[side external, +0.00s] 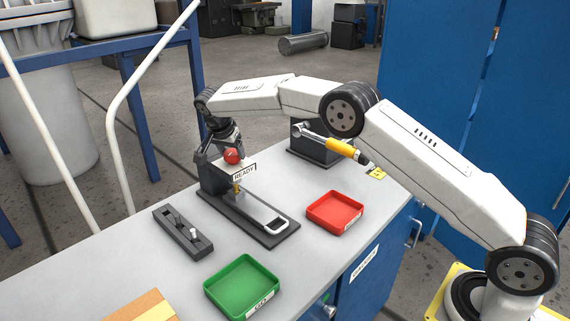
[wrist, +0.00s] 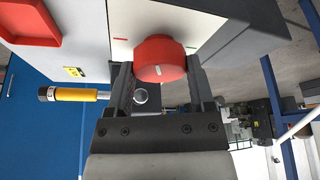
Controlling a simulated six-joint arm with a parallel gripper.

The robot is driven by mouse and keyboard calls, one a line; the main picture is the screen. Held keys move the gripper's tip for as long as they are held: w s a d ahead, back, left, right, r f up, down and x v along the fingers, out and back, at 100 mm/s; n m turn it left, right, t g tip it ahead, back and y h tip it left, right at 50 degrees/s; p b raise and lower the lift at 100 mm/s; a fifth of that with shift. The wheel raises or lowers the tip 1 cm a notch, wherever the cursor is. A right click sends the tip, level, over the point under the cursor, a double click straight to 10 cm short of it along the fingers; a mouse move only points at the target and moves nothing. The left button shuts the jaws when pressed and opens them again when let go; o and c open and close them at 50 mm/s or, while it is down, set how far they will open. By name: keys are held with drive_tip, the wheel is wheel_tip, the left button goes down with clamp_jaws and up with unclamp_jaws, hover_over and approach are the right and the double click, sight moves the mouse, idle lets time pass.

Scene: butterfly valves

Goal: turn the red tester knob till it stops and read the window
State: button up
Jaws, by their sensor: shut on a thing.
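The red tester knob (side external: 232,156) sits on top of the tester, which has a grey box and a dark base plate (side external: 275,236). The knob also shows in the wrist view (wrist: 160,59), with a pale mark on its face. My gripper (side external: 226,150) reaches it from above and behind. In the wrist view its two dark fingers lie on either side of the knob, and it is shut on it. The window (side external: 245,172) on the tester's front reads "READY".
A red tray (side external: 335,212) is right of the tester and a green tray (side external: 243,287) is in front. A dark rack with pins (side external: 183,232) is at left. A yellow-handled wrench (side external: 339,147) rests on a dark stand (side external: 309,150) beneath my arm. A cardboard piece (side external: 143,308) lies at the front edge.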

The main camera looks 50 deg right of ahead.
sight(231, 152)
drive_tip(key=shift+w+m+g, duration=0.1)
drive_tip(key=shift+m+g, duration=0.6)
drive_tip(key=shift+m, duration=1.4)
drive_tip(key=o, duration=1.2)
drive_tip(key=shift+r, duration=1.55)
drive_tip(key=shift+s+r, duration=1.65)
drive_tip(key=shift+s, duration=0.7)
drive_tip(key=shift+s+r, duration=1.7)
drive_tip(key=shift+s, duration=0.6)
drive_tip(key=shift+s+r, duration=1.65)
drive_tip(key=shift+s, duration=0.7)
